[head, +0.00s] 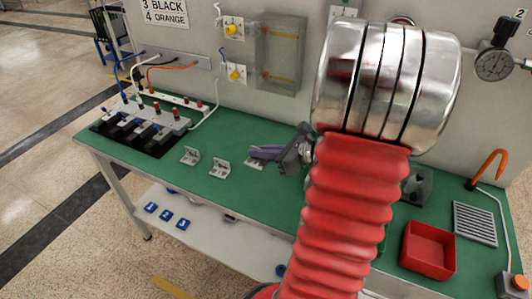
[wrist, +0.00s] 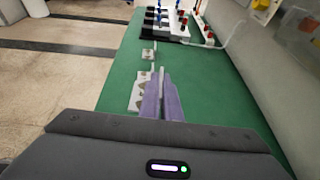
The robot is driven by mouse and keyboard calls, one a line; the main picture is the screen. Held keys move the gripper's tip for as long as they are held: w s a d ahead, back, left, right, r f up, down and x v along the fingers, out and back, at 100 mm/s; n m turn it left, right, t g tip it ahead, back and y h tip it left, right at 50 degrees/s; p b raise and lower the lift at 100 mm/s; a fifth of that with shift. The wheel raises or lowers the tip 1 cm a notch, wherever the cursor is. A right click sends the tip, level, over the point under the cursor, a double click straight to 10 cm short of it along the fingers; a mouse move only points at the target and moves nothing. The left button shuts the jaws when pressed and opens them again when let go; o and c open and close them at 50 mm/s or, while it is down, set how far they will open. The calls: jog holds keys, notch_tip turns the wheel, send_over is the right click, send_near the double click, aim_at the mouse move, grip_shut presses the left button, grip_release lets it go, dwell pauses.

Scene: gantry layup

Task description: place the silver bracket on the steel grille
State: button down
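Several L-shaped silver brackets lie on the green bench top. One bracket (head: 220,169) and another (head: 190,156) stand free to the left of my gripper. A third bracket (head: 254,163) is partly hidden at my gripper's fingers; it shows in the wrist view (wrist: 137,94) just left of them. My gripper (head: 265,153) is low over the bench, its purple fingers (wrist: 158,96) close together at this bracket. I cannot tell whether its upright plate is clamped between them. The steel grille (head: 475,224) lies flat at the far right, bare.
A red tray (head: 428,248) sits left of the grille. An orange hook (head: 488,168) and a button box (head: 513,284) are beside the grille. A terminal block with wires (head: 143,125) stands at the left end. The wall rises behind the bench.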

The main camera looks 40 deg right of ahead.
jog(key=shift+w+a, duration=0.1)
jog(key=w+a, duration=1.2)
jog(key=w, duration=0.1)
jog(key=w+a+f, duration=0.1)
jog(key=a, duration=0.7)
jog(key=w+a+f, duration=0.1)
jog(key=w+a, duration=0.1)
jog(key=a, duration=0.5)
jog(key=shift+w+a, duration=0.25)
jog(key=shift+a, duration=0.15)
